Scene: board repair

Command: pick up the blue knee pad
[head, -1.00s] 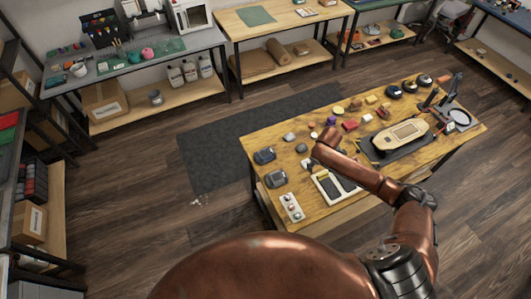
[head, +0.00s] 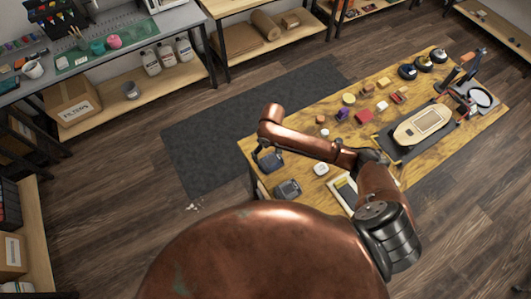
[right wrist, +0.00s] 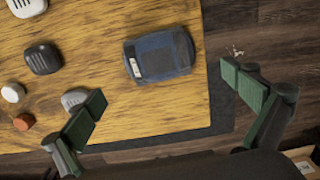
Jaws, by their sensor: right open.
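The blue knee pad (right wrist: 160,54) lies flat on the wooden table near its far left corner. It is a dark blue block with a grey band and a small white label. In the head view the pad (head: 273,164) is partly covered by my right gripper (head: 267,152). In the right wrist view my right gripper (right wrist: 165,85) is open and empty. Its two green-padded fingers stand wide apart, and the pad shows beyond them, between their lines. The fingers are not seen touching it. My left gripper is not in view.
A similar dark pad (head: 288,189) lies closer to me on the table (head: 250,152). A dark rounded piece (right wrist: 43,57) and a grey one (right wrist: 76,98) lie beside the blue pad. The floor is open past the table's left edge.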

